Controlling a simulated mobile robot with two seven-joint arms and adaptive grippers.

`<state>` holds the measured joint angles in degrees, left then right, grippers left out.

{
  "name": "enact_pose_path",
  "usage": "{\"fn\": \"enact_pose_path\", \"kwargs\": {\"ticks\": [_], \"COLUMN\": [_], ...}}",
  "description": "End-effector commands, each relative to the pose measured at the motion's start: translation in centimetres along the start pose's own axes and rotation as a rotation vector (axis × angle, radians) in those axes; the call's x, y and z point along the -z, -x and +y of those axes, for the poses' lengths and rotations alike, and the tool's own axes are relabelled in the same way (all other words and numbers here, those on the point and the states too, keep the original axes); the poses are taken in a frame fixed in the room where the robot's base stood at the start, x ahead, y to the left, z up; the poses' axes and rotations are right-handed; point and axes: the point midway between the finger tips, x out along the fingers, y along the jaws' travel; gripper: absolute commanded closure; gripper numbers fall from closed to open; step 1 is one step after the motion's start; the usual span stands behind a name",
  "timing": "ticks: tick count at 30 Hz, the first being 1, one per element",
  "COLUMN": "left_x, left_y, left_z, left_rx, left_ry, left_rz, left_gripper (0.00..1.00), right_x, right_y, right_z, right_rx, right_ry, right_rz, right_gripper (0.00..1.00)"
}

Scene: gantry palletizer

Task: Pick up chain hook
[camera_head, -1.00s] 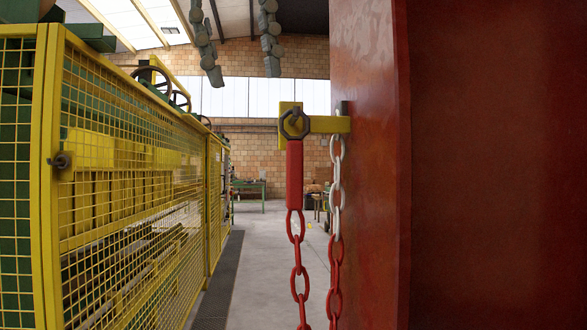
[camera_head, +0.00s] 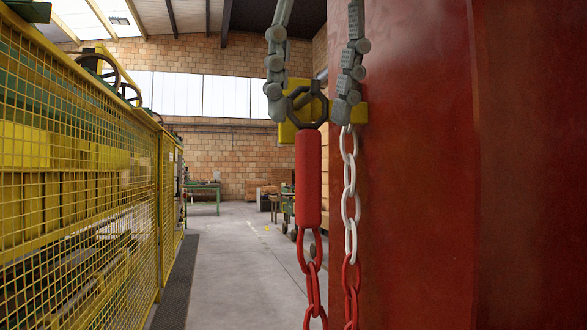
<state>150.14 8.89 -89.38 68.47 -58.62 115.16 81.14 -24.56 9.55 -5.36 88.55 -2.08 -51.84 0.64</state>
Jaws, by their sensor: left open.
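The chain hook is a dark angular ring (camera_head: 307,106) on top of a red handle (camera_head: 308,178). It hangs upright at the yellow bracket (camera_head: 357,112) on the red post, with a red chain (camera_head: 312,285) below it. My left gripper (camera_head: 309,116) comes down from above with its two grey fingers open. One finger is left of the dark ring and the other is right of it, partly covering the bracket. I cannot tell whether either finger touches the ring. My right gripper is not in view.
The red post (camera_head: 415,200) fills the right side. A chain with white and red links (camera_head: 350,175) hangs close to it. A yellow mesh fence (camera_head: 85,190) runs along the left. The grey floor (camera_head: 235,260) between is open, with a green table (camera_head: 203,195) further back.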

Motion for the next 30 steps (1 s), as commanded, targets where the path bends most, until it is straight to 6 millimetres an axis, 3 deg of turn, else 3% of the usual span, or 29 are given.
{"fn": "enact_pose_path", "kwargs": {"ticks": [6,15,24,30], "left_x": [0.0,0.1,0.1,0.1], "left_y": [-2.6,-6.7,-7.2,-7.1], "left_z": [-0.1,-0.4,-0.4,-0.4], "left_rx": [0.001,0.001,0.002,0.002], "left_ry": [-0.001,0.001,0.002,0.002], "left_rz": [0.004,0.003,0.000,0.000], "left_gripper": [0.55,0.55,0.55,0.79], "right_x": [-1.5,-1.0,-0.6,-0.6], "right_y": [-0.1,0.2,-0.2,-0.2], "right_z": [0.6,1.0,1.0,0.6], "right_rx": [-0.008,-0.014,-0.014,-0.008], "right_ry": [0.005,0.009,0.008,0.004], "right_rz": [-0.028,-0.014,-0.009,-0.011], "right_gripper": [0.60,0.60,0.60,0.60]}}
